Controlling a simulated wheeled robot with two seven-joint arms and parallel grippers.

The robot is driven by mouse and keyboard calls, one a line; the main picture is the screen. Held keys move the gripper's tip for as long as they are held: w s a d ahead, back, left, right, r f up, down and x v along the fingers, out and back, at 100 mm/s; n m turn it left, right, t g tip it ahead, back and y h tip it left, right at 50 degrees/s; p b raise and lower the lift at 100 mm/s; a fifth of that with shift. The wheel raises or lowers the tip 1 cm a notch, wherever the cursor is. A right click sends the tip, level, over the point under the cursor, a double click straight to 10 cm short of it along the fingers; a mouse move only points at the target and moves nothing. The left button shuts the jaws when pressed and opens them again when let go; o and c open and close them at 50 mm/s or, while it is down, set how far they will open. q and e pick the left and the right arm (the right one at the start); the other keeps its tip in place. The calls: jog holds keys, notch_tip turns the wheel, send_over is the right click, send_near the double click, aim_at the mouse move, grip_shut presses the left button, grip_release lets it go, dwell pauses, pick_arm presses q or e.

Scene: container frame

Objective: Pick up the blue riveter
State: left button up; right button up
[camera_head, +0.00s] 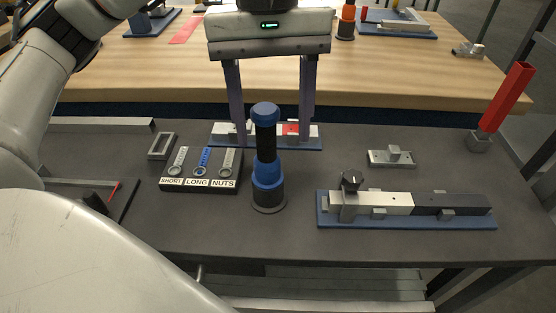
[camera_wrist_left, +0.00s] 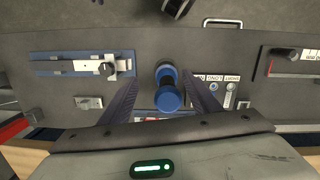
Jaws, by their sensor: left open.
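The blue riveter (camera_head: 267,172) stands upright on the dark grey workbench, blue with a black middle and a dark round base. My left gripper (camera_head: 271,143) is open, its two dark fingers pointing down on the left and right of the riveter's upper part, with clear gaps on both sides. In the head view the riveter stands in front of the gripper. In the left wrist view the riveter (camera_wrist_left: 168,92) shows between the spread fingers (camera_wrist_left: 158,78), seen from above. My right gripper is in neither view.
A labelled tray (camera_head: 201,184) holds small parts left of the riveter. A blue fixture (camera_head: 407,222) with metal blocks lies right. A red upright piece (camera_head: 507,97) stands at the right edge. A blue-based fixture (camera_head: 225,144) lies behind the riveter. A wooden table (camera_head: 150,78) stands beyond.

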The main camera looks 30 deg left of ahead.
aim_at(267, 153)
pick_arm(q)
jog(key=shift+w+a+r+t+y, duration=0.3)
jog(key=shift+w+a+r, duration=0.1)
jog(key=shift+a+r, duration=0.35)
jog(key=shift+w+a+f, duration=0.1)
jog(key=shift+w+a, duration=0.05)
jog(key=shift+a, duration=0.15)
notch_tip(267, 153, down, 4)
jog(key=shift+a+r+b, duration=0.1)
jog(key=shift+r+b, duration=0.15)
jog(key=shift+b, duration=0.3)
jog(key=shift+f, duration=3.05)
jog(key=shift+w, duration=0.1)
jog(key=c, duration=1.2)
